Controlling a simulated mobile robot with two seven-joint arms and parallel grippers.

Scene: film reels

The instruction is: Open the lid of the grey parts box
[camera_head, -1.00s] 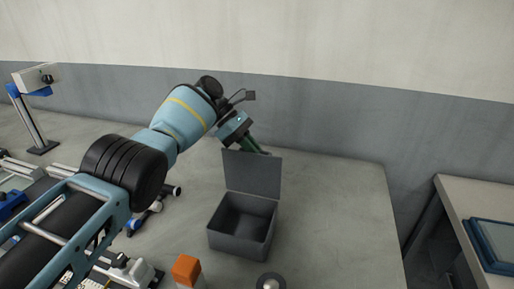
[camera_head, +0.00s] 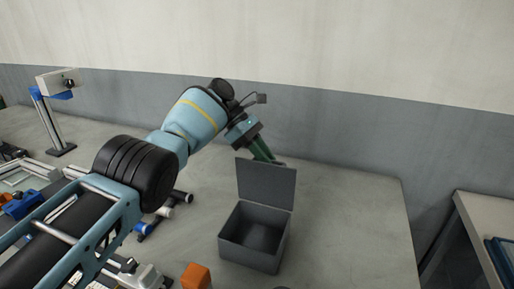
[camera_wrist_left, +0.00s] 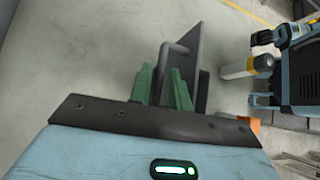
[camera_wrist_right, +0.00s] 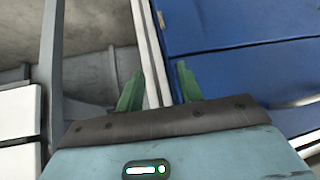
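The grey parts box (camera_head: 229,240) stands on the bench with its inside in view, and it looks empty. Its lid (camera_head: 266,184) stands about upright at the box's back edge. My left gripper (camera_head: 265,153) is behind the lid at its upper edge, and its fingertips are partly hidden there. In the left wrist view the lid (camera_wrist_left: 196,70) shows edge-on with a bar handle (camera_wrist_left: 164,58). The green fingers (camera_wrist_left: 160,85) are on both sides of the handle bar, close together on it. My right gripper (camera_wrist_right: 157,80) is open and empty, in the right wrist view only.
An orange block (camera_head: 196,277) is in front of the box, to the left. Small black, white and blue parts (camera_head: 165,212) lie left of the box. A stand (camera_head: 55,125) is at far left. The bench (camera_head: 360,230) is clear right of the box; a side table stands beyond.

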